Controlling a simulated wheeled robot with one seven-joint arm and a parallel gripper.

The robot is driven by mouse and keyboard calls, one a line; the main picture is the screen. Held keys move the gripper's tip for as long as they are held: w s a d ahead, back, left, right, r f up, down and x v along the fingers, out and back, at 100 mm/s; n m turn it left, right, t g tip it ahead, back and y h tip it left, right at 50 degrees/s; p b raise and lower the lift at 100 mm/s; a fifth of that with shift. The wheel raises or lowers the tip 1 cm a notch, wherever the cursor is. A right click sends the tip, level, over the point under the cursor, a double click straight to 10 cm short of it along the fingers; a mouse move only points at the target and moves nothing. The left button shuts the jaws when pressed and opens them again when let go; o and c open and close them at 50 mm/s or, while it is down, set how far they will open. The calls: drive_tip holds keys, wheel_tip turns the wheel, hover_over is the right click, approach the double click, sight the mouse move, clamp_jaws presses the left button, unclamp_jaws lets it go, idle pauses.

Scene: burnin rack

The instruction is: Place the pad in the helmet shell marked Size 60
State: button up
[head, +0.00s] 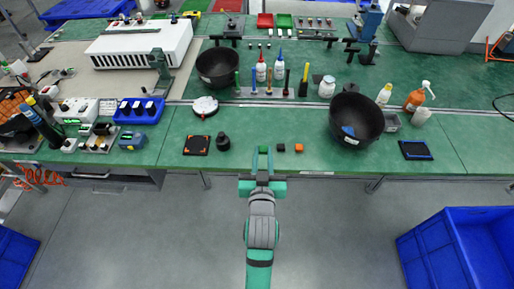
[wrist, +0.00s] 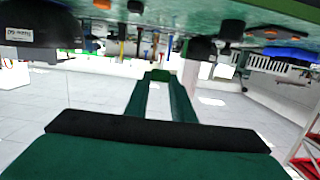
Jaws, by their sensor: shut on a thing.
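My gripper (head: 263,153) is at the table's front edge, shut on a small green block, which also shows between the fingertips in the wrist view (wrist: 160,75). I cannot tell for sure whether this block is the pad. One black helmet shell (head: 370,113) sits open side up at the front right of the table, with a blue piece (head: 348,131) inside. It shows at the left of the wrist view (wrist: 45,15) with a white label (wrist: 18,34), too small to read. Another black shell (head: 217,78) stands farther back at left; no size mark is readable on it.
A black block (head: 281,147) and an orange block (head: 299,147) lie just right of my gripper. A black knob-like piece (head: 223,142) and a dark square tray (head: 196,145) lie to its left. Bottles and upright coloured tools (head: 304,80) stand behind. Blue bins (head: 460,245) stand on the floor.

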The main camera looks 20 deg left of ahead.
drive_tip(key=w+a+f, duration=0.1)
drive_tip(key=w+f, duration=0.1)
drive_tip(key=w, duration=0.1)
drive_tip(key=w+a+f, duration=0.2)
drive_tip(key=w+f, duration=0.1)
drive_tip(key=w+a+f, duration=0.2)
drive_tip(key=w+f, duration=0.1)
drive_tip(key=shift+w, duration=0.1)
drive_tip(key=shift+w+a+f, duration=0.1)
drive_tip(key=shift+w+f, duration=0.1)
drive_tip(key=shift+f, duration=0.65)
drive_tip(key=shift+w+a+f, duration=0.1)
drive_tip(key=shift+w+f, duration=0.05)
drive_tip(key=shift+f, duration=0.7)
drive_tip(key=shift+f, duration=0.2)
drive_tip(key=o, duration=1)
